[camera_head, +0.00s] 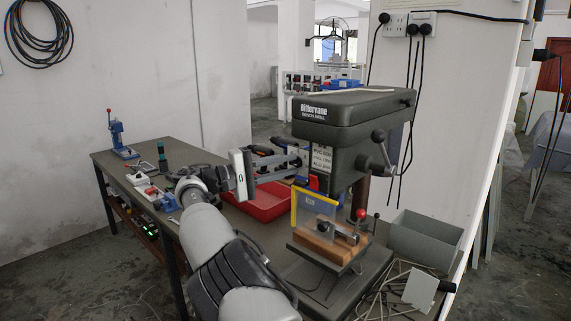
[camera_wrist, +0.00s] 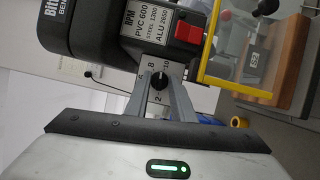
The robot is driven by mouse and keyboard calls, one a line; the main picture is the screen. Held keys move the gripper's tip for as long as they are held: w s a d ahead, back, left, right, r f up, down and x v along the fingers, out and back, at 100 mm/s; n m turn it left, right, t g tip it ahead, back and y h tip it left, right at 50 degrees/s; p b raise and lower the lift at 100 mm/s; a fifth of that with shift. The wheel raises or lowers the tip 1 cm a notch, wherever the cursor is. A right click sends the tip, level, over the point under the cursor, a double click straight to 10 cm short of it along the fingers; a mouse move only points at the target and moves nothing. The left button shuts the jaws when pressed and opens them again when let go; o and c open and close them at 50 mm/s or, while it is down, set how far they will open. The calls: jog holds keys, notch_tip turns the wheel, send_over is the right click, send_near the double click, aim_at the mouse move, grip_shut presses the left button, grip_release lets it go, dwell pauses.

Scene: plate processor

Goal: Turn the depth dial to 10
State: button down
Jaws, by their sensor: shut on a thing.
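The bench drill (camera_head: 352,110) stands on the bench with its dark grey head facing my arm. The depth dial (camera_wrist: 159,82) is a small black knob on a pale scale plate in the wrist view, with numbers such as 2, 4, 8 and 10 around it. My gripper (camera_head: 296,158) reaches the side of the drill head from the left. In the wrist view my gripper (camera_wrist: 161,88) has its two grey fingers closed on the sides of the dial. The dial's pointer is too small to read. In the head view the fingers hide the dial.
A red switch (camera_wrist: 188,33) and a yellow-framed guard (camera_head: 318,205) are close to the dial. A wooden block (camera_head: 318,247) lies under the drill. A red tray (camera_head: 268,204) sits behind my arm. A feed handle (camera_head: 380,140) sticks out on the right.

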jog(key=shift+r+m+g+y+p, duration=0.1)
jog(key=shift+m+g+y+p, duration=0.35)
jog(key=shift+m, duration=0.95)
jog(key=c, duration=1.9)
grip_release()
jog(key=shift+d, duration=0.1)
jog(key=shift+o, duration=0.2)
